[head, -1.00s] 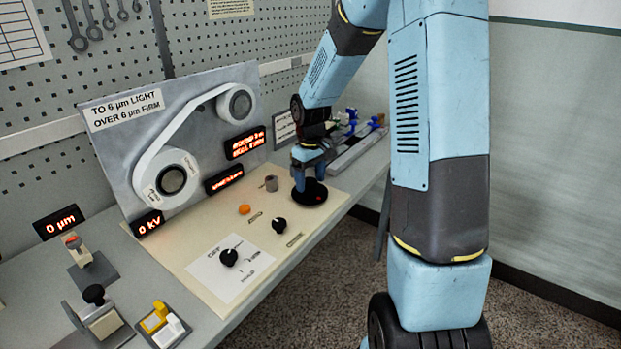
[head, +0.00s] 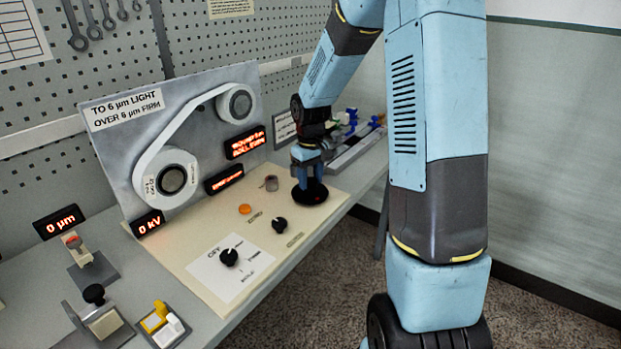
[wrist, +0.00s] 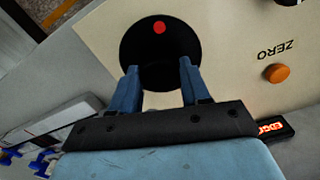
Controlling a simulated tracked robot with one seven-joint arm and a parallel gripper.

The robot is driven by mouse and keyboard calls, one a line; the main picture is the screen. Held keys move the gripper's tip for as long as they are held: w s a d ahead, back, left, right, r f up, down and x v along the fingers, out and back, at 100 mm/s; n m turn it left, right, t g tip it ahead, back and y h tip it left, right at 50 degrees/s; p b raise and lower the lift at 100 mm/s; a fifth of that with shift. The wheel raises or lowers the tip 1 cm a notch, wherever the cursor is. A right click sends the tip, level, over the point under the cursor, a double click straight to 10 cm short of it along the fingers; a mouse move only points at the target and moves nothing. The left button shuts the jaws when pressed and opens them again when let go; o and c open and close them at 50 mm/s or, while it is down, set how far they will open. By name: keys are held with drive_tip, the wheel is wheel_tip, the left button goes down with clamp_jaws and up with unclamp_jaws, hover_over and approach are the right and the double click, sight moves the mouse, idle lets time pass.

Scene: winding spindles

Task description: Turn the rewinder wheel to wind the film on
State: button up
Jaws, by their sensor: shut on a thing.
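The rewinder wheel is a flat black disc with a red dot near its rim, lying on the cream panel, and it shows in the head view (head: 313,196) and the wrist view (wrist: 160,42). My gripper (head: 306,184) points down over the wheel from above. In the wrist view my gripper (wrist: 158,66) has its two blue fingers apart at the wheel's near part, and what lies between them is dark and hard to make out. The film (head: 183,130) runs as a pale band between the large lower roll (head: 150,188) and the small upper roll (head: 222,106) on the upright board.
Red-lit displays (head: 245,143) surround the rolls. A yellow and white block pair (head: 160,318) sits at the bench front. Blue-handled items stand behind my gripper.

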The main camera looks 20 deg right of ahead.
sight(310, 181)
drive_tip(key=shift+m, duration=0.5)
drive_tip(key=o, duration=1.1)
drive_tip(key=shift+c, duration=0.2)
drive_tip(key=shift+r, duration=0.1)
wheel_tip(310, 181, up, 14)
drive_tip(key=shift+f, duration=0.25)
